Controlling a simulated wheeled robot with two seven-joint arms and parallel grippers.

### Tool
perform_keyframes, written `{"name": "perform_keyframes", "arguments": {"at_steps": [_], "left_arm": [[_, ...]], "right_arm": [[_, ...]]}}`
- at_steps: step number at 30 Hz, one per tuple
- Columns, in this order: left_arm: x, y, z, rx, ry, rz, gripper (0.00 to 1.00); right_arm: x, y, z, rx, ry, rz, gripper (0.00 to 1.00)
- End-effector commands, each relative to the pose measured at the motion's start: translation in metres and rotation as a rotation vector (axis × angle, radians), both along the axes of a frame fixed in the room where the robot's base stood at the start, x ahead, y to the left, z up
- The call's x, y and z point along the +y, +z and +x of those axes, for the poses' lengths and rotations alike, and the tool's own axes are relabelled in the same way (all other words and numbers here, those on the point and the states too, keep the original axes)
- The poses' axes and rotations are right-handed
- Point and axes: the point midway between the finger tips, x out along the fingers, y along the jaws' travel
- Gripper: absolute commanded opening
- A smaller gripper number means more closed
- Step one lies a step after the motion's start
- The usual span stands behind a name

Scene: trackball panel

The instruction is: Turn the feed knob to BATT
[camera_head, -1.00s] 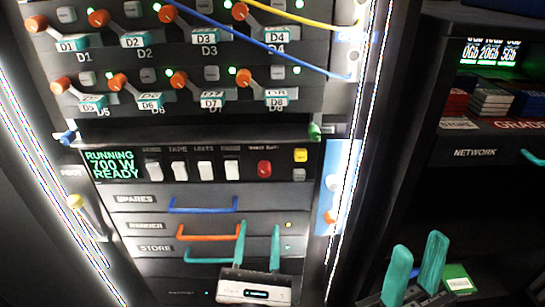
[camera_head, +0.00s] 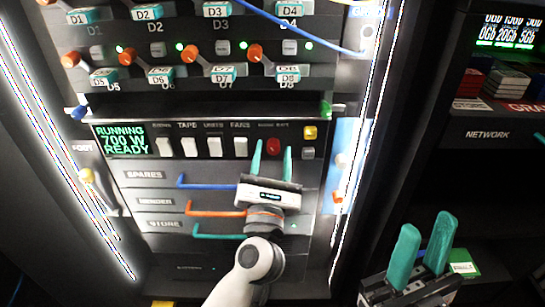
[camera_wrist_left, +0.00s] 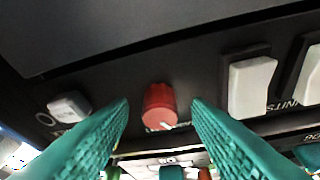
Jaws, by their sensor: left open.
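The red feed knob (camera_head: 273,146) sits on the panel to the right of the white switches; it also shows in the left wrist view (camera_wrist_left: 159,104). A white mark shows at its lower edge in the wrist view. The small lettering above it is too blurred to read surely. My left gripper (camera_head: 272,148) is open, its teal fingers on either side of the knob, with visible gaps in the wrist view. Whether the fingertips reach the knob's depth I cannot tell. My right gripper (camera_head: 424,237) is open and empty at the lower right, away from the panel.
White rocker switches (camera_head: 188,147) stand left of the knob. A yellow button (camera_head: 310,133) and a grey one (camera_head: 308,153) are close on its right. Drawers with blue (camera_head: 207,186), orange (camera_head: 215,213) and teal (camera_head: 217,236) handles lie below. A ledge (camera_head: 220,107) overhangs above.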

Motion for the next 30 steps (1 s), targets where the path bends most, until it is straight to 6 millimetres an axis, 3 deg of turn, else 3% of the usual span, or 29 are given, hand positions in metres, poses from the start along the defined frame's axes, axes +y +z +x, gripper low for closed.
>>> {"name": "perform_keyframes", "arguments": {"at_steps": [2,10,20,30], "left_arm": [[0.0,0.0,0.0,0.0,0.0,0.0,0.45],[0.0,0.0,-0.001,0.0,0.0,0.0,0.01],[0.0,0.001,-0.001,0.001,-0.001,0.019,0.0],[0.001,0.003,-0.001,0.001,-0.002,0.103,0.0]], "right_arm": [[0.0,0.0,0.0,0.0,0.0,0.0,0.36],[0.0,0.0,0.0,-0.001,0.0,0.0,0.36],[0.0,0.006,0.0,-0.001,-0.001,0.0,0.36],[0.0,0.029,0.0,-0.002,-0.001,0.0,0.36]]}}
